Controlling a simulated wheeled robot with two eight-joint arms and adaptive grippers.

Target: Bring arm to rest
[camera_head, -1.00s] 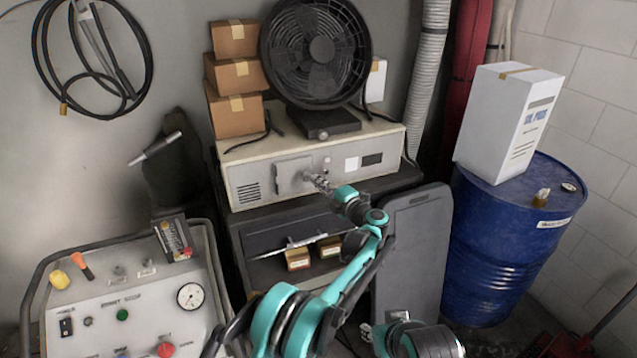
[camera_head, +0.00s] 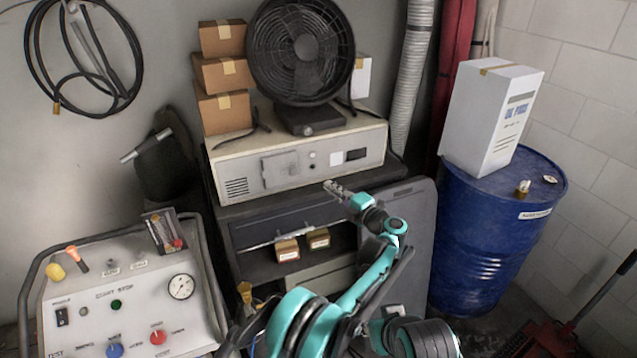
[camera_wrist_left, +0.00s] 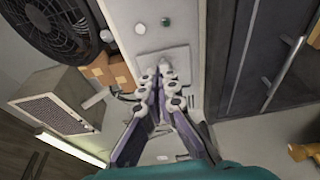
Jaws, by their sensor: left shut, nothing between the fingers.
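My left arm, teal and black, rises from the bottom of the head view. Its gripper (camera_head: 336,188) is shut and empty. In the head view it sits in front of the lower edge of the beige cabinet unit (camera_head: 372,160), pointing left. In the left wrist view the closed gripper fingers (camera_wrist_left: 165,80) point toward the unit's grey panel (camera_wrist_left: 163,60); they overlap it in the picture, and I cannot tell the exact gap. No right gripper shows in either view.
A black fan (camera_head: 300,50) and cardboard boxes (camera_head: 222,72) stand on the unit. A blue drum (camera_head: 480,235) with a white box (camera_head: 488,120) is at the right. A control console (camera_head: 135,290) is at lower left. Small boxes (camera_head: 288,250) sit on the shelf below.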

